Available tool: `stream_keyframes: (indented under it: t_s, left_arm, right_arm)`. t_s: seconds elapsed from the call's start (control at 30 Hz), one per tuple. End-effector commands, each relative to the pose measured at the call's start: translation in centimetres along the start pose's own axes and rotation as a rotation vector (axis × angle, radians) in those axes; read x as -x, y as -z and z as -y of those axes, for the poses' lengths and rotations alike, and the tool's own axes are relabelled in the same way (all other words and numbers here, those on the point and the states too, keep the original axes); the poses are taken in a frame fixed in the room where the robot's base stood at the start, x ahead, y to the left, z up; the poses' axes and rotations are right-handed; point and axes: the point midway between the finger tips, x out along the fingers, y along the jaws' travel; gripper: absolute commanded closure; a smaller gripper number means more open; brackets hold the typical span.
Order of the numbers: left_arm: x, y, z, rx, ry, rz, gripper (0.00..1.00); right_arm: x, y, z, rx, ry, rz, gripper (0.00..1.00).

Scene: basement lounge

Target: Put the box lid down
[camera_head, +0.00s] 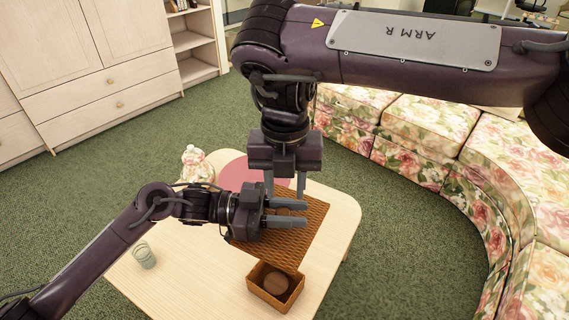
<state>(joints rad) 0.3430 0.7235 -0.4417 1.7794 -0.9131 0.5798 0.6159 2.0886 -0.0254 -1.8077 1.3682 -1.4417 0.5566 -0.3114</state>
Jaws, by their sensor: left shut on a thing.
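A flat brown woven panel (292,244), seemingly the box lid, shows under and beside my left gripper (288,212). The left fingers point right and are closed around a small dark brown piece that looks like the lid's knob. I cannot tell how far the panel is above the table. A small open woven box (264,295) stands in front of it, with a round brown thing (276,283) inside. My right gripper (285,188) points down just behind the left fingers. Its fingers are apart, with nothing seen held. The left gripper hides part of the panel.
The pale wooden table (190,275) has bare room at the front left and right edge. A pink round mat (234,172) and a whitish-pink ornament (196,164) are at the back. A small clear glass (145,257) stands at left. A floral sofa (412,148) curves along the right.

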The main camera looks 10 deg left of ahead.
Motion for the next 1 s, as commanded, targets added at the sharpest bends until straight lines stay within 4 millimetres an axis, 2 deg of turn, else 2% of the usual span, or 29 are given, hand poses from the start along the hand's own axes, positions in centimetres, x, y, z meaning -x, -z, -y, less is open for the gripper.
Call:
stream_keyframes:
  t_s: [0.1, 0.3, 0.5, 0.73, 0.77, 1.0]
  left_arm:
    - [0.0, 0.0, 0.0, 0.0, 0.0, -0.001, 1.0]
    - [0.0, 0.0, 0.0, -0.001, 0.0, 0.0, 1.0]
    - [0.0, 0.0, 0.0, 0.0, 0.0, 0.0, 1.0]
    - [0.0, 0.0, 0.0, 0.0, 0.0, 0.0, 1.0]
    - [0.0, 0.0, 0.0, -0.001, 0.0, 0.0, 1.0]
    - [0.0, 0.0, 0.0, 0.0, 0.001, 0.001, 1.0]
  right_arm:
    - [-2.3, 0.0, 0.0, 0.002, 0.0, -0.002, 0.64]
    - [-4.9, 0.0, -0.1, 0.001, -0.001, -0.001, 0.64]
    - [-6.0, 0.0, -0.1, 0.0, -0.001, 0.0, 0.64]
    - [-6.0, 0.0, -0.1, 0.001, -0.002, 0.0, 0.64]
    - [-6.0, 0.0, -0.1, 0.001, -0.002, 0.0, 0.65]
    - [-6.0, 0.0, 0.0, -0.001, 0.001, 0.0, 0.96]
